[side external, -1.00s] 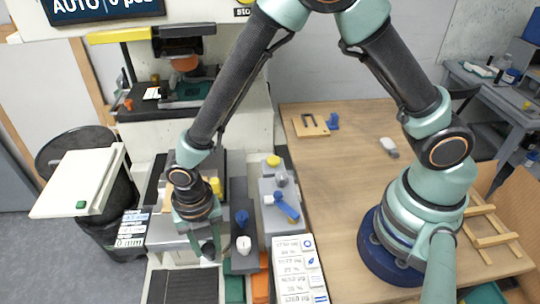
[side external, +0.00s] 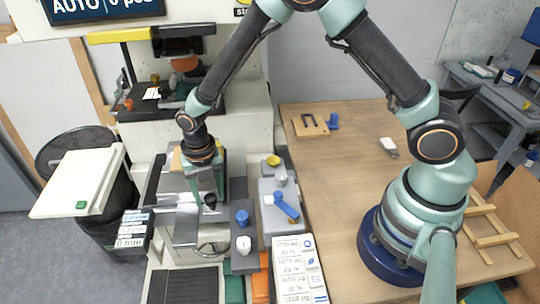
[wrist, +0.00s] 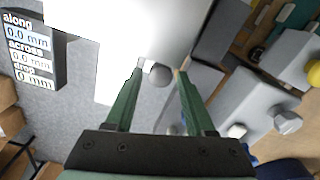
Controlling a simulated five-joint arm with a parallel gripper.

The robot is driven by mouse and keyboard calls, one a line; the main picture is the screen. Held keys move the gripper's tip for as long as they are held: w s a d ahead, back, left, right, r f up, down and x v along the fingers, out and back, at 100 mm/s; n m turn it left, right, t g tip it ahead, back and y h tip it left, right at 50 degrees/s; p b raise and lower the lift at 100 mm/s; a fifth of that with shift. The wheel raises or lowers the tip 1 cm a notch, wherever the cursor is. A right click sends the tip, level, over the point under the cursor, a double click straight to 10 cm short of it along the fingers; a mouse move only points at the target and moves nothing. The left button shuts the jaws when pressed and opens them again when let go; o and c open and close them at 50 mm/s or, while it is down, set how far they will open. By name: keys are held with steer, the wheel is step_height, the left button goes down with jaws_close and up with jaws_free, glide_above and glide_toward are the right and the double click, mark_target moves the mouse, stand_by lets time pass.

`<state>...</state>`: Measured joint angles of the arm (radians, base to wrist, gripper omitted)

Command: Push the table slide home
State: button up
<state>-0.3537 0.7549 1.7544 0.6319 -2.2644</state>
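The table slide's dark ball knob (side external: 210,201) shows at the front of the pad printer in the side view. In the wrist view the knob (wrist: 160,75) looks grey and sits between my fingertips, in front of a bright pale block. My gripper (side external: 205,192) points down at the knob; it also shows in the wrist view (wrist: 159,73). Its two green fingers are apart, with a gap visible on both sides of the knob. Whether a finger or the palm touches it is hidden. Grey metal plates (side external: 185,230) of the slide area lie below-left of the knob.
A handwheel (side external: 212,248) lies in front of the slide. A grey block with blue and white knobs (side external: 243,262) stands close on the right. A readout (wrist: 17,50) shows 0.0 mm for along and across. The wooden table (side external: 340,200) has free room.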

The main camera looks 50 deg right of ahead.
stand_by(0.3)
step_height(320, 180, up, 12)
stand_by(0.5)
steer(key=shift+r, duration=0.15)
steer(key=s+d+r+m+t+y, duration=0.15)
steer(key=s+r+m+t, duration=0.25)
steer(key=r+m, duration=0.7)
steer(key=s+d+r+m, duration=0.1)
steer(key=s+d+m, duration=0.3)
steer(key=m, duration=0.5)
steer(key=s+d+r+m+t+h, duration=0.1)
steer(key=s+d+m, duration=0.3)
steer(key=d+m, duration=0.5)
steer(key=shift+d+r+m+t, duration=0.25)
steer(key=shift+r+m+t, duration=0.05)
steer(key=shift+m, duration=0.2)
